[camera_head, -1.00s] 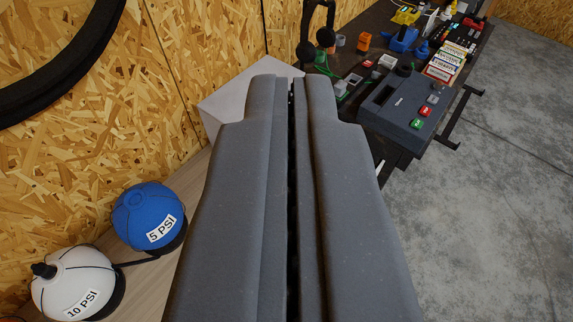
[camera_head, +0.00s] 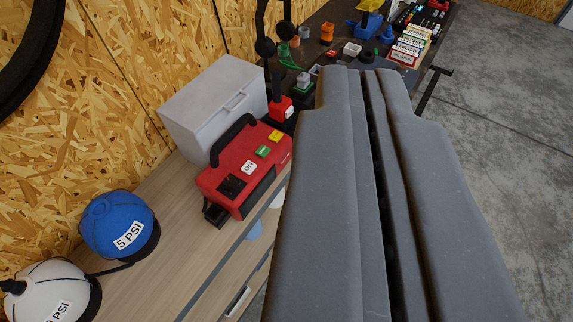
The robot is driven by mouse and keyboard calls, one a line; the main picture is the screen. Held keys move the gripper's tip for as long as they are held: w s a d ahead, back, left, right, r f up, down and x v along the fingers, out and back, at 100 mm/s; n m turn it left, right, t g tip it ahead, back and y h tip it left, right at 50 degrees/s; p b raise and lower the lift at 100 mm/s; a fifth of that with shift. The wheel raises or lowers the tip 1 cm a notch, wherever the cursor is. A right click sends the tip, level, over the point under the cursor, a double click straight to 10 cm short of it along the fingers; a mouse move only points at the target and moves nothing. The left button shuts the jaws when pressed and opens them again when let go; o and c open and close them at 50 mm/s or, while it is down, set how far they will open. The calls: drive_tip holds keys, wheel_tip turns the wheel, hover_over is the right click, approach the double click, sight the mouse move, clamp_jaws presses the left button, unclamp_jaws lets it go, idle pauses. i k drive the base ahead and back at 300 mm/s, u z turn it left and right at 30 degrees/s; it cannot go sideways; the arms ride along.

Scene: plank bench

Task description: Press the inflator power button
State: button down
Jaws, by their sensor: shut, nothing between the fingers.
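A red box-shaped device with a black carry handle, which looks like the inflator (camera_head: 225,192), stands on the plank bench left of my gripper. Its top has a white label reading "ON" (camera_head: 249,167), a green button (camera_head: 263,152) and a yellow button (camera_head: 275,137). A black panel sits at its near end. My gripper (camera_head: 362,75) is shut and empty, right of the red device and apart from it. Its large grey fingers hide part of the bench and floor behind them.
A light grey case (camera_head: 215,105) stands behind the red device by the chipboard wall. A blue 5 PSI ball (camera_head: 110,222) and a white 10 PSI ball (camera_head: 45,290) are at lower left. A dark bench (camera_head: 345,20) with several small items lies beyond. Floor at right is clear.

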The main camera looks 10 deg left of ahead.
sight(248, 167)
drive_tip(key=z, duration=0.8)
drive_tip(key=k, duration=0.8)
drive_tip(key=u, duration=0.7)
drive_tip(key=i, duration=1)
drive_tip(key=z, duration=0.05)
